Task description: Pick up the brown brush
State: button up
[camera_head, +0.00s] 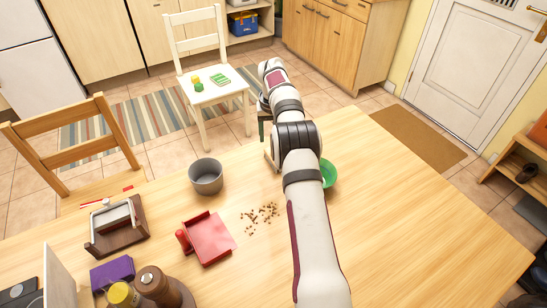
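I cannot pick out a brown brush in the camera_head view. My arm reaches up from the bottom edge across the table and bends at the top. Only a small part of my gripper (266,124) shows at the left side of the arm, beyond the table's far edge or above it. Its fingers are mostly hidden behind my own arm, so what it holds, if anything, does not show. A red dustpan (211,238) lies on the wooden table (400,240), left of my arm. Small brown crumbs (262,214) are scattered between the dustpan and my arm.
A grey pot (206,178) stands near the table's far edge. A green bowl (328,173) is partly hidden behind my arm. A brown wooden holder (118,243), purple box (112,272) and mill (152,284) crowd the left. The table's right side is clear. A white chair (207,92) stands beyond.

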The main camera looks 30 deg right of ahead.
jog(key=f, duration=0.5)
jog(key=shift+d+f, duration=0.25)
jog(key=shift+d, duration=0.1)
grip_shut()
